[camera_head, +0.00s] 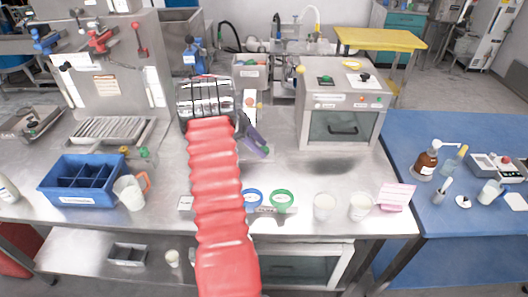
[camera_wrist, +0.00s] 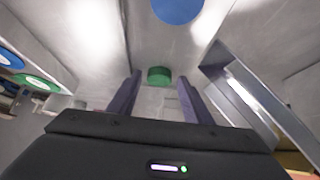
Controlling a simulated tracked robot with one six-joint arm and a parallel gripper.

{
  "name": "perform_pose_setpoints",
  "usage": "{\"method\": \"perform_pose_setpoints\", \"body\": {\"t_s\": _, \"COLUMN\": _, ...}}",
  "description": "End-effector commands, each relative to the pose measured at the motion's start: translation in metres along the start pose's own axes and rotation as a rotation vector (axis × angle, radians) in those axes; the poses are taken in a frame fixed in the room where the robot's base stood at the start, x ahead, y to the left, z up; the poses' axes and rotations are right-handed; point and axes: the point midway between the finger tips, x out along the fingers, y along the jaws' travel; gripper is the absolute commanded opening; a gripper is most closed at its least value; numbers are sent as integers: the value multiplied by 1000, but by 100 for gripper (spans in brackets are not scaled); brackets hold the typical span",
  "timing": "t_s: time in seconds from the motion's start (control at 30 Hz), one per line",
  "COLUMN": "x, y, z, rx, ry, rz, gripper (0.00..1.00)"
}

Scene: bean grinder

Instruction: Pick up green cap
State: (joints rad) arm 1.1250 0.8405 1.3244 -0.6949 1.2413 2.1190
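A small green cap (camera_wrist: 159,75) shows in the wrist view, upright and beyond the fingertips, near the middle of the gap. My gripper (camera_wrist: 159,86) is open, with one dark finger on each side of the gap and nothing held. The cap looks apart from both fingers. In the head view my gripper (camera_head: 262,149) is over the steel table behind my red arm, with a finger visible to the right. I cannot make out this cap in the head view; the arm or gripper may hide it.
A grey box machine (camera_head: 342,125) stands right of my gripper. A blue tray (camera_head: 82,190) is at left. A blue disc (camera_wrist: 178,9) tops the wrist view.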

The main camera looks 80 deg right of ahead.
Motion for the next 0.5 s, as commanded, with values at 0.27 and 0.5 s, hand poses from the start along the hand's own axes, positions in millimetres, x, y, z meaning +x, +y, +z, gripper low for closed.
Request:
{"method": "perform_pose_setpoints", "body": {"t_s": 0.27, "x": 0, "y": 0, "z": 0, "rx": 0, "ry": 0, "rz": 0, "gripper": 25}}
{"method": "perform_pose_setpoints", "body": {"t_s": 0.5, "x": 0, "y": 0, "z": 0, "rx": 0, "ry": 0, "rz": 0, "gripper": 9}}
